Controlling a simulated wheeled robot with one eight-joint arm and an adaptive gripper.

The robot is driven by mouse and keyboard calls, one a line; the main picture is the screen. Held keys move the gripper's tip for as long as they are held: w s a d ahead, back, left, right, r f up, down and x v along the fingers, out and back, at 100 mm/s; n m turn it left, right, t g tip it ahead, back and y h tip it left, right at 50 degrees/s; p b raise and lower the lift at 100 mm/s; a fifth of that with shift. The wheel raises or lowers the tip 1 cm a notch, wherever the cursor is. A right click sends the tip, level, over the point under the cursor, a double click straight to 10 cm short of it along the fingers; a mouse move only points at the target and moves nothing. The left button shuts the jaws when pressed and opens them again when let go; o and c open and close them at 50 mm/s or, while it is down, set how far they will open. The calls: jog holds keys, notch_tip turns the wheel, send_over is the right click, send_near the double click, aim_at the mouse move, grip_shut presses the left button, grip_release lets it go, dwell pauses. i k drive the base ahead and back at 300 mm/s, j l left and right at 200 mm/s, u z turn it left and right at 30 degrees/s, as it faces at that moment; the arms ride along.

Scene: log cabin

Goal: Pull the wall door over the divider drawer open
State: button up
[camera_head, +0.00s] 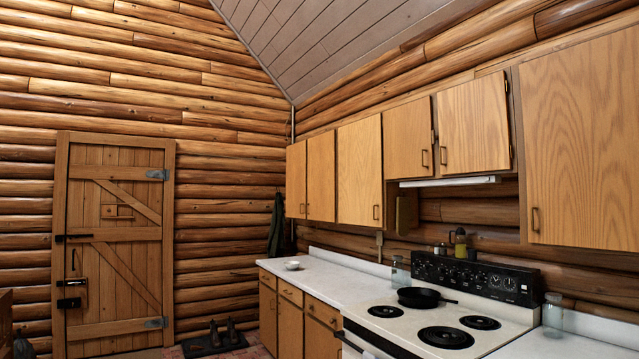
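Wooden wall doors hang in a row along the right wall. Left of the range hood are a narrow far door (296,180), a second door (321,177) and a wider door (359,172) with a small handle (376,212) low on its right side. All three look closed. Below the counter are a far drawer (268,279), a middle drawer (291,293) and a near drawer (323,311), all closed. I cannot tell which is the divider drawer, as their insides are hidden. My gripper is not in view.
A white counter (335,279) with a small bowl (292,265) runs under these doors. A stove (440,325) with a black pan (420,297) stands nearer. A range hood (448,181) juts below two short doors. A plank door (115,245) is at left.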

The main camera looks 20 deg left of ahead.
aim_at(321, 205)
jog(key=i+j+u, duration=0.2)
jog(key=i+u, duration=0.2)
jog(key=i+j+u, duration=0.1)
jog(key=i+u, duration=0.3)
jog(key=i+j+u, duration=0.35)
jog(key=i, duration=0.55)
jog(key=i+l+u, duration=0.1)
jog(key=i+u, duration=0.3)
jog(key=i, duration=0.45)
jog(key=i+z, duration=0.15)
jog(key=i, duration=0.4)
jog(key=i+z, duration=0.15)
jog(key=i, duration=0.35)
jog(key=i+j+z, duration=0.15)
jog(key=i, duration=0.4)
jog(key=i+j+z, duration=0.15)
jog(key=i, duration=0.4)
